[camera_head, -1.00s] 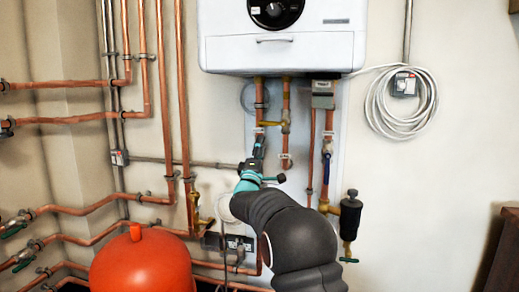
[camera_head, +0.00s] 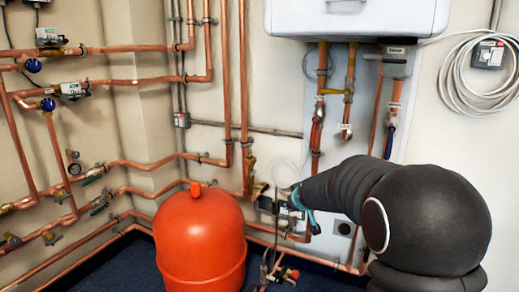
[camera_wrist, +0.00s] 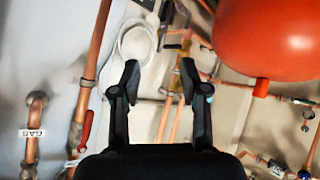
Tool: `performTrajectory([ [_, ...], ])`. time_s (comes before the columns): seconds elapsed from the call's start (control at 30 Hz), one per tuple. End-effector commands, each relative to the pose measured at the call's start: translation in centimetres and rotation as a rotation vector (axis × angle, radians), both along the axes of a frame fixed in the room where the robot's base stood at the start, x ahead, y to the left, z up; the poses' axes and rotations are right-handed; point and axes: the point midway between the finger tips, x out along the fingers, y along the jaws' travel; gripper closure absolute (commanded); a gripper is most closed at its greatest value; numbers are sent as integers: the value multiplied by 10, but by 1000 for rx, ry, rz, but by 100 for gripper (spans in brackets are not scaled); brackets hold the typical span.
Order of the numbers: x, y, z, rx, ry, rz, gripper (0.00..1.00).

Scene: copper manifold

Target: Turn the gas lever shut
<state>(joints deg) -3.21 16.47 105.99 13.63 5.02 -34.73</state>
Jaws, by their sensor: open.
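A copper pipe under the boiler bears a white label (camera_head: 345,127), which reads GAS upside down in the wrist view (camera_wrist: 32,133). In the head view, a brass valve (camera_head: 348,97) sits on this pipe with a yellow bar (camera_head: 332,92), apparently its lever, lying crosswise to the left. The yellow bar cannot be made out in the wrist view. My gripper (camera_wrist: 158,78) is open and empty, with wall and pipes behind its fingers. In the head view my gripper (camera_head: 285,193) is below and left of the valve, partly hidden by my arm.
A red lever (camera_wrist: 86,130) is on the neighbouring pipe, left of the gas pipe in the head view (camera_head: 317,128). A blue lever (camera_head: 389,141) is to the right. An orange tank (camera_head: 201,238) stands at lower left. The white boiler (camera_head: 340,18) is above; copper pipes line the wall.

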Motion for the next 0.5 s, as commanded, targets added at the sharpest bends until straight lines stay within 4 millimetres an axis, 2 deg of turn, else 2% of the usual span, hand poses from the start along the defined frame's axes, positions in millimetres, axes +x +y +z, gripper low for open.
performTrajectory([
  [0.03,-28,0,-1,39,66,-19,55],
  [0.1,-64,0,-6,90,162,-53,55],
  [0.5,-262,-16,-13,210,542,-270,55],
])
